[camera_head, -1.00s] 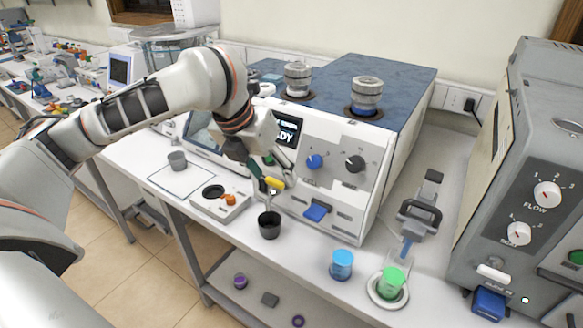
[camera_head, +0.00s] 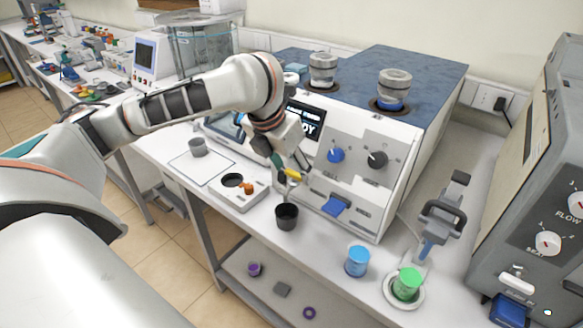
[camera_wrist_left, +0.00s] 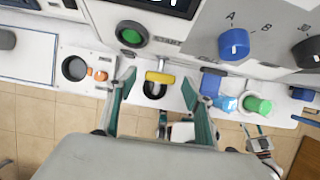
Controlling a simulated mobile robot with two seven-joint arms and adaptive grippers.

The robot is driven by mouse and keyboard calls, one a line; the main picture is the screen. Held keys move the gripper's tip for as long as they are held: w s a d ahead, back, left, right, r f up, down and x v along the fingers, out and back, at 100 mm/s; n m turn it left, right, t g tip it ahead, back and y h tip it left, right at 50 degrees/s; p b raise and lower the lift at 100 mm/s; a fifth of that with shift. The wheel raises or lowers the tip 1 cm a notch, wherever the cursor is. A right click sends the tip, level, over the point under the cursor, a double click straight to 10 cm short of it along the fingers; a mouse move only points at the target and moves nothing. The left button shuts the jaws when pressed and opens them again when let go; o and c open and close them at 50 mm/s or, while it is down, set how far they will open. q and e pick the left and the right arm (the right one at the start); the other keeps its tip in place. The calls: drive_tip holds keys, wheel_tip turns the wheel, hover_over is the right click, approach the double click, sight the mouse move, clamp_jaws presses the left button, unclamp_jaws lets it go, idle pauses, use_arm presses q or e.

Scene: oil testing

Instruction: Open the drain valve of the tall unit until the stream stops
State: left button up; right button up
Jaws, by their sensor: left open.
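The unit with the blue top (camera_head: 390,62) stands at the back of the bench. Its yellow valve lever (camera_head: 293,174) is low on its front, above a black cup (camera_head: 287,217) on the bench. My left gripper (camera_head: 290,168) is at the lever. In the left wrist view the lever (camera_wrist_left: 160,77) lies between the two parted teal fingers, with clear gaps, and the cup (camera_wrist_left: 154,91) shows just below it. The gripper is open and holds nothing. I cannot clearly make out a stream between valve and cup.
A blue knob (camera_head: 336,155) and a black knob (camera_head: 377,160) are right of the lever. A white block with an orange piece (camera_head: 238,202) stands left of the cup. Blue (camera_head: 357,262) and green (camera_head: 407,284) cups stand to the right. A grey unit (camera_head: 540,160) closes the right side.

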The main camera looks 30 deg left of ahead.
use_arm(q)
drive_tip(key=shift+f, duration=0.1)
drive_tip(key=c, duration=1.1)
drive_tip(key=shift+w+d+n, duration=0.1)
drive_tip(key=shift+n, duration=0.3)
drive_tip(key=n+y, duration=0.1)
drive_tip(key=n, duration=0.2)
drive_tip(key=shift+d+y, duration=0.15)
drive_tip(key=shift+y, duration=0.15)
drive_tip(key=n, duration=0.2)
drive_tip(key=n+g+y, duration=0.1)
drive_tip(key=n, duration=0.1)
drive_tip(key=shift+w+d+y, duration=0.15)
drive_tip(key=shift+y, duration=0.15)
drive_tip(key=n+g+y, duration=0.1)
drive_tip(key=n, duration=0.3)
drive_tip(key=shift+w+d+n, duration=0.1)
drive_tip(key=shift+w+n, duration=0.05)
drive_tip(key=shift+n, duration=0.25)
drive_tip(key=shift+w+n+g+y, duration=0.15)
drive_tip(key=shift+n+g, duration=0.25)
drive_tip(key=shift+n, duration=0.55)
drive_tip(key=shift+s+n+g+y, duration=0.15)
drive_tip(key=shift+n+g, duration=0.25)
drive_tip(key=shift+n, duration=0.55)
drive_tip(key=shift+w+d, duration=0.1)
